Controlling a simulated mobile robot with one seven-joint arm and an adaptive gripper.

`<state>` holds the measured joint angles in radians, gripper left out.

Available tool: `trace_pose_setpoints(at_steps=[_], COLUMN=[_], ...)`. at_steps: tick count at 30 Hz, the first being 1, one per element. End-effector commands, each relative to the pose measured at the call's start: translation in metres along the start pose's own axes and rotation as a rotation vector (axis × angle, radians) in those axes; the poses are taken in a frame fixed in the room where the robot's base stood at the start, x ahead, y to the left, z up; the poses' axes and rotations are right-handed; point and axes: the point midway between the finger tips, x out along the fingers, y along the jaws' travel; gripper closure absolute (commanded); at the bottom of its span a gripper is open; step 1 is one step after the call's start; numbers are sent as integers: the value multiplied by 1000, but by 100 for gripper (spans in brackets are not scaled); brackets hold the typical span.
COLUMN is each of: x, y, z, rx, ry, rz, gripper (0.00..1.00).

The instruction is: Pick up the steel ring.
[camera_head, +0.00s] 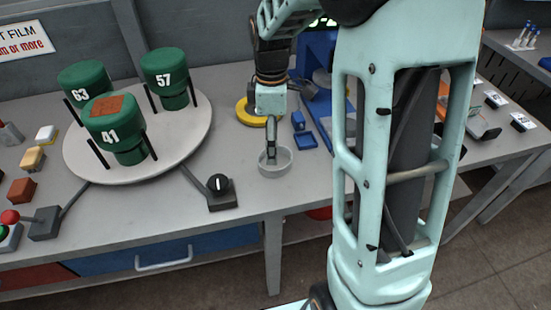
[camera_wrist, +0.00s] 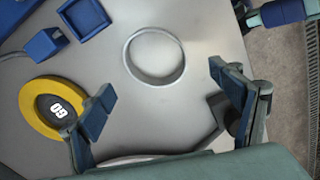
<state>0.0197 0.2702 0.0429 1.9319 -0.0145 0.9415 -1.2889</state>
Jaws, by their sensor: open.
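The steel ring (camera_head: 275,170) is a short grey open ring lying flat near the front edge of the grey table. In the wrist view the ring (camera_wrist: 155,79) lies at upper middle, ahead of the fingers, and its whole rim shows. My gripper (camera_head: 271,153) points down at the ring in the head view, overlapping its far side and opening. In the wrist view my gripper (camera_wrist: 161,83) is open, with one blue-tipped finger left of the ring and one right. Nothing is between the fingers, and the ring looks further away than the fingertips. Whether a finger touches it I cannot tell.
Blue trays (camera_head: 305,140) lie behind the steel ring. A dial box (camera_head: 221,194) and a round turntable (camera_head: 190,140) with numbered green cylinders stand to the left.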

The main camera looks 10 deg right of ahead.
Motion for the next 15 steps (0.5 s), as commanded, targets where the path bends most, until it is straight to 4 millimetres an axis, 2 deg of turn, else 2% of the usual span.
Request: trace_pose_setpoints(at_steps=[1,8,15], x=[7,25,59], y=[0,1,4], z=[0,2,7], rx=[0,2,2], ry=[-1,0,0], rz=[-2,-2,-1], gripper=[15,15,15])
